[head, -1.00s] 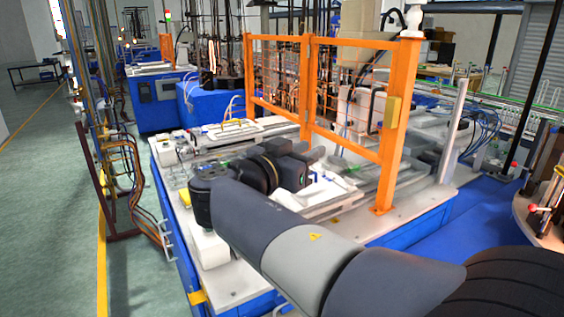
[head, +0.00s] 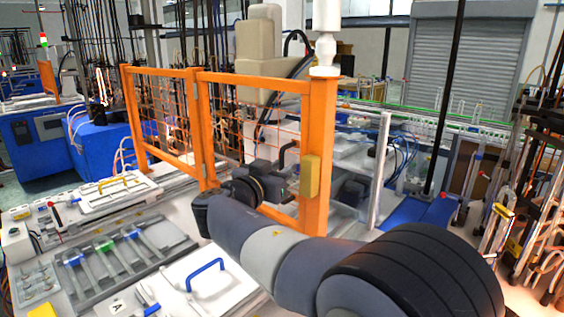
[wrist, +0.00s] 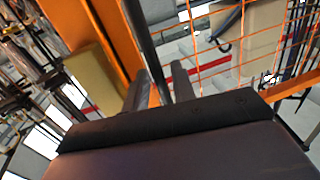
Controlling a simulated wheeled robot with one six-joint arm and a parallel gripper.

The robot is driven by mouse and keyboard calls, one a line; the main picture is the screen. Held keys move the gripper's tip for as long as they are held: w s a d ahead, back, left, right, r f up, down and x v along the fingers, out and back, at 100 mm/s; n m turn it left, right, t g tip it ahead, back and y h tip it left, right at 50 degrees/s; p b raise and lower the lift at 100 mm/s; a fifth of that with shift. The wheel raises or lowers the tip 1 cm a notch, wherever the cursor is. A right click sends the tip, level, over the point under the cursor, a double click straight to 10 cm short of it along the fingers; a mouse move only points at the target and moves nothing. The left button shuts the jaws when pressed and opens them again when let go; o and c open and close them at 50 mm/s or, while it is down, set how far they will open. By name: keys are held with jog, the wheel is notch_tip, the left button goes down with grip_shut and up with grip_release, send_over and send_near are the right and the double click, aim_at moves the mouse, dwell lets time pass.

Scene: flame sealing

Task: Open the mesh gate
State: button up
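The orange mesh gate (head: 254,79) stands upright over the white machine bench in the head view, its right side at the thick orange post (head: 320,130). A yellow box (head: 310,176) is on that post. A dark bar handle (head: 288,146) shows near the post; it also shows in the wrist view (wrist: 142,38). My gripper (head: 270,172) is at the gate beside the handle. In the wrist view its two fingers (wrist: 161,88) are apart, with the dark bar running down between them and orange frame visible in the gap. Whether the fingers touch the bar is unclear.
A white plate with a blue handle (head: 206,274) and a grey fixture (head: 125,255) lie on the bench in front of the gate. A slim grey post (head: 379,165) stands to the right.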

jog(key=shift+w+d, duration=0.15)
jog(key=shift+w, duration=0.1)
jog(key=shift+c, duration=0.5)
grip_shut()
